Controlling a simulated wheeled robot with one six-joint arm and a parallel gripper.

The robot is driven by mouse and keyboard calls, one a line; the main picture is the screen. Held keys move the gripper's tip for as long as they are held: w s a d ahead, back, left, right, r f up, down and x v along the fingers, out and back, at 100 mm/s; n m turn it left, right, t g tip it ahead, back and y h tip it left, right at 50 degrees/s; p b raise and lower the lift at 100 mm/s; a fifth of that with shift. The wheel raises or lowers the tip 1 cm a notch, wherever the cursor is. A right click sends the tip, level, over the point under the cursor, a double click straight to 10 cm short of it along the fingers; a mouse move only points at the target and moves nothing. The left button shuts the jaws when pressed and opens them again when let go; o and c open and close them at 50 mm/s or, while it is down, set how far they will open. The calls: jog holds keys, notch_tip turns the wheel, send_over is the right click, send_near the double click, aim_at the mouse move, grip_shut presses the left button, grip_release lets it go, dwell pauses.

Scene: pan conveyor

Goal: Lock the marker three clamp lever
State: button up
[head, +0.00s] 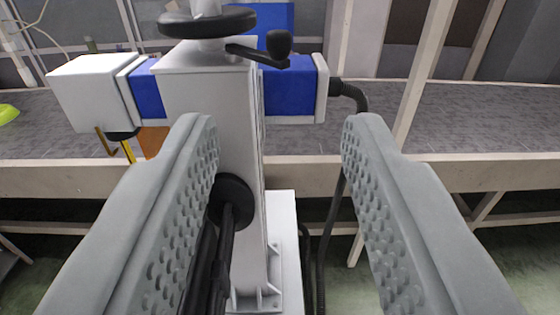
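A black clamp lever (258,54) with a round knob (279,43) sticks out to the right near the top of a grey-white column (205,95), just below a black handwheel (207,22). The knob end is tilted slightly up. My gripper (280,135) is open and empty. Its two grey dimpled fingers stand wide apart, with the column between them in the picture and the lever above and beyond the fingertips. No marker number shows on the column, so I cannot tell which marker it is.
A blue and white unit (290,90) crosses behind the column, with a black cable (352,95) hanging at its right. A white box (90,92) sits at its left. A grey conveyor belt (460,120) with a pale rail (480,172) runs behind. A black round fitting (231,190) juts from the column.

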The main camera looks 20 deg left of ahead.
jog(key=shift+s, duration=0.1)
jog(key=c, duration=0.5)
jog(key=shift+a+n, duration=0.25)
jog(key=shift+n, duration=0.25)
grip_shut()
jog(key=n+h, duration=0.5)
jog(key=n, duration=0.8)
send_near(275, 43)
jog(key=shift+h, duration=0.3)
jog(key=w, duration=0.6)
jog(key=shift+w+a+f, duration=0.3)
jog(key=shift+w+f, duration=0.05)
jog(key=shift+w, duration=0.05)
